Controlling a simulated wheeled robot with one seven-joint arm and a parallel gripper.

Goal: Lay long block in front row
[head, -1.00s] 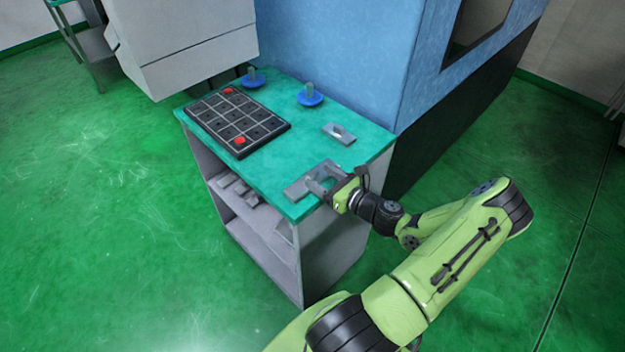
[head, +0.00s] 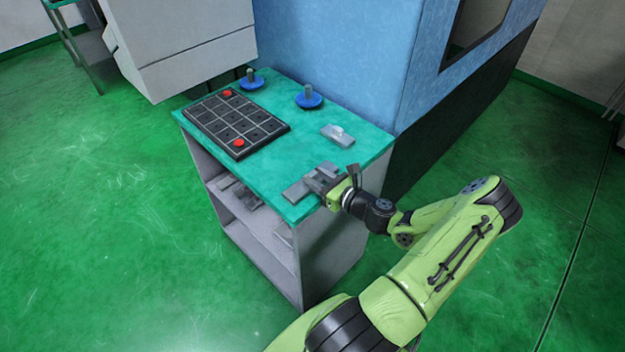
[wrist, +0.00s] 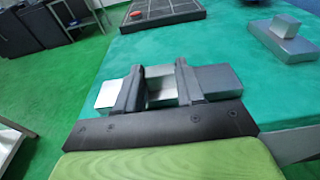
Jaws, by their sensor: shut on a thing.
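A long grey metal block (head: 296,191) lies on the teal top of the cabinet, near its front right corner. My gripper (head: 322,178) is at this block. In the wrist view the block (wrist: 222,78) sticks out past both fingers, and my gripper (wrist: 160,84) is shut on its middle part. The block looks level and at the table top; I cannot tell whether it is lifted. A dark tray (head: 238,120) with rows of square cells lies on the left of the top, with red round markers at two cells. It shows partly in the wrist view (wrist: 165,14).
A shorter grey block with a raised part (head: 338,135) lies behind my gripper, near the back right edge. Two blue round-based pieces (head: 308,97) (head: 250,80) stand along the back. A blue machine wall (head: 340,45) rises behind. The teal top between tray and gripper is clear.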

